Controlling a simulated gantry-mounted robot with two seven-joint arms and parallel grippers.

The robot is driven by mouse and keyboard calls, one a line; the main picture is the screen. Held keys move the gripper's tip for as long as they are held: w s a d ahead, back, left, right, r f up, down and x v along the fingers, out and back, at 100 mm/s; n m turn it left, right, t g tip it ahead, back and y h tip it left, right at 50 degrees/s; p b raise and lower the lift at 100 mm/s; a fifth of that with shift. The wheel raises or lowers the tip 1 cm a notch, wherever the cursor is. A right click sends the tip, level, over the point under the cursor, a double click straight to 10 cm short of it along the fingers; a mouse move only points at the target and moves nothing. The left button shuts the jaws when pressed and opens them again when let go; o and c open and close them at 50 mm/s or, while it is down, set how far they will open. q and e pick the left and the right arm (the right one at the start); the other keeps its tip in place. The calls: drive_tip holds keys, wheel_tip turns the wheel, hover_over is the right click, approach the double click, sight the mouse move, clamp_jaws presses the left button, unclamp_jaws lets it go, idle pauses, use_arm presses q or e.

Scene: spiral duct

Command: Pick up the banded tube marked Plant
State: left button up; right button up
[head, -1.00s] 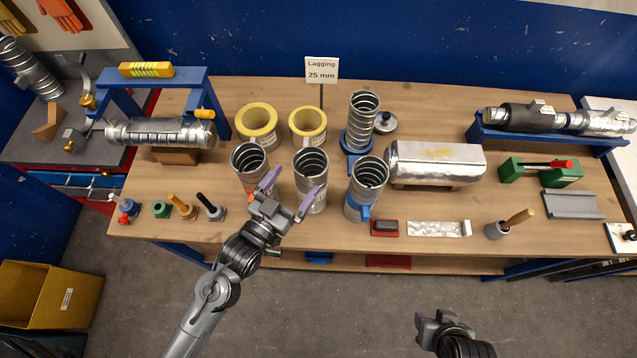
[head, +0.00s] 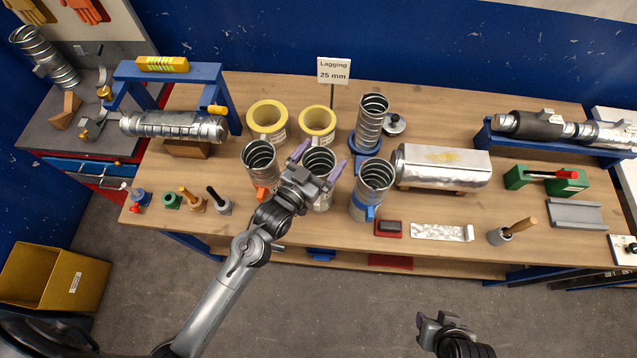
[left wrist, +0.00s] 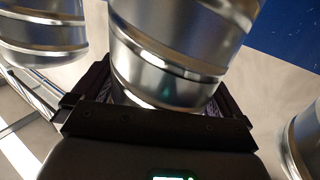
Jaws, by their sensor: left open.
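Three open spiral metal tubes stand upright in the front row. The left one (head: 260,157) has an orange band low down and the right one (head: 373,176) has a blue band. No band is visible on the middle tube (head: 323,201), which my arm partly hides. I cannot read the word Plant on any tube. My left gripper (head: 318,164) is open, with a finger on either side of the middle tube near its top. In the left wrist view the tube (left wrist: 170,45) stands between the fingers; I cannot tell if they touch it. My right gripper (head: 432,322) is off the table's front.
Small tools (head: 192,201) are front left. A sign (head: 333,71) reads Lagging 25 mm.

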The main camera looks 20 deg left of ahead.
use_arm(q)
drive_tip(key=shift+r, duration=0.1)
drive_tip(key=c, duration=1.5)
